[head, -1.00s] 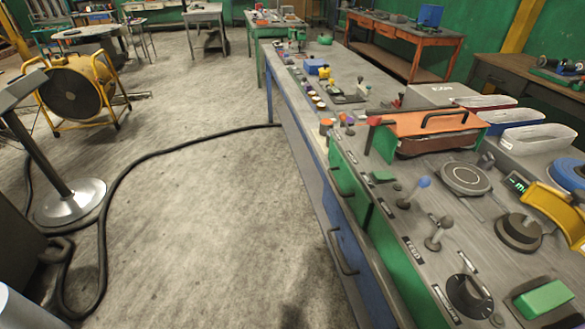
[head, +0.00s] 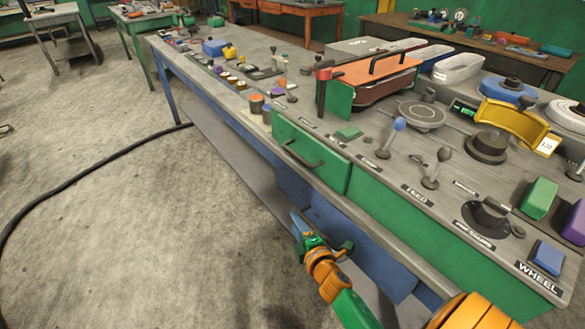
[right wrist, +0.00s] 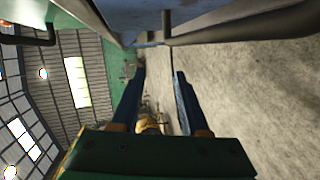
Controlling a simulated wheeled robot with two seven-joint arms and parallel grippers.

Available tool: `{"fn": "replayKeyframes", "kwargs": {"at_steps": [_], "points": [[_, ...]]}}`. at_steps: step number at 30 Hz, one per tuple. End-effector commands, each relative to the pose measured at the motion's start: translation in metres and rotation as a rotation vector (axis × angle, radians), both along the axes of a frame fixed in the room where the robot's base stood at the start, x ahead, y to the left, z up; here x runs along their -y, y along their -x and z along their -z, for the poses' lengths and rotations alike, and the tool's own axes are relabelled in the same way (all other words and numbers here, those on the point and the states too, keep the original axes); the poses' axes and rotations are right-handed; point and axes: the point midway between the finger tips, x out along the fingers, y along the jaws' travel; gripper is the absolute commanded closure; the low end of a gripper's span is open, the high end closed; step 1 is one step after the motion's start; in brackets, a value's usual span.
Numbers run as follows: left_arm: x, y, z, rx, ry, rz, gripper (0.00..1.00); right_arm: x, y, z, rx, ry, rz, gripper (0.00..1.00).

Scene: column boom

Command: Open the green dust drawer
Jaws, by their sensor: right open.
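The green dust drawer (head: 335,170) is in the front of the long workbench, and its face looks flush with the bench. A dark bar handle (head: 303,157) crosses its front. My right gripper (head: 306,226) is below and slightly to the right of that handle, in front of the blue lower panel, and apart from the handle. In the right wrist view my right gripper (right wrist: 160,78) is open, with two blue fingers and nothing between them. A dark bar shows at the upper left there; I cannot tell for sure that it is the drawer handle. My left gripper is out of view.
The workbench top (head: 240,108) carries levers, knobs and an orange-lidded box (head: 370,75). A blue lower panel (head: 370,245) lies under the green front. A black hose (head: 90,165) runs over the floor (head: 150,235), which is open to the left.

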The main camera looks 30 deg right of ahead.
Motion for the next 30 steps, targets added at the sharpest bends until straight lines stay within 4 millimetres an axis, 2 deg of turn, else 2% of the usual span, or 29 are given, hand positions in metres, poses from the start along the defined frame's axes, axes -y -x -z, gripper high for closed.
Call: {"fn": "replayKeyframes", "kwargs": {"at_steps": [1, 3, 6, 9, 12, 18, 22, 28, 30], "points": [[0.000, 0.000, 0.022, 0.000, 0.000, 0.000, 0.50, 0.010, -0.013, -0.020, 0.087, 0.133, -0.011, 0.55], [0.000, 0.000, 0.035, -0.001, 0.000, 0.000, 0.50, 0.024, -0.022, -0.068, 0.196, 0.355, -0.012, 0.55], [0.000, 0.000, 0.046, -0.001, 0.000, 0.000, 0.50, 0.036, -0.023, -0.121, 0.294, 0.612, 0.016, 0.55], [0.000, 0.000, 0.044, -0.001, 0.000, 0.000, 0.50, 0.041, -0.026, -0.145, 0.320, 0.706, 0.033, 0.55], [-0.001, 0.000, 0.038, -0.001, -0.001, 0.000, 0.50, 0.045, -0.044, -0.154, 0.322, 0.710, 0.034, 0.55], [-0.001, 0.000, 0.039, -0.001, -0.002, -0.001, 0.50, 0.054, -0.079, -0.159, 0.321, 0.705, 0.032, 0.55], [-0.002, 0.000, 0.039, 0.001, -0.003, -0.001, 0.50, 0.056, -0.088, -0.160, 0.318, 0.704, 0.032, 0.55], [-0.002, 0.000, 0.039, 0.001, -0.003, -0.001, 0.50, 0.056, -0.088, -0.160, 0.317, 0.703, 0.031, 0.55], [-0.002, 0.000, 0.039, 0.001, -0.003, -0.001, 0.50, 0.056, -0.088, -0.160, 0.317, 0.703, 0.031, 0.74]]}}
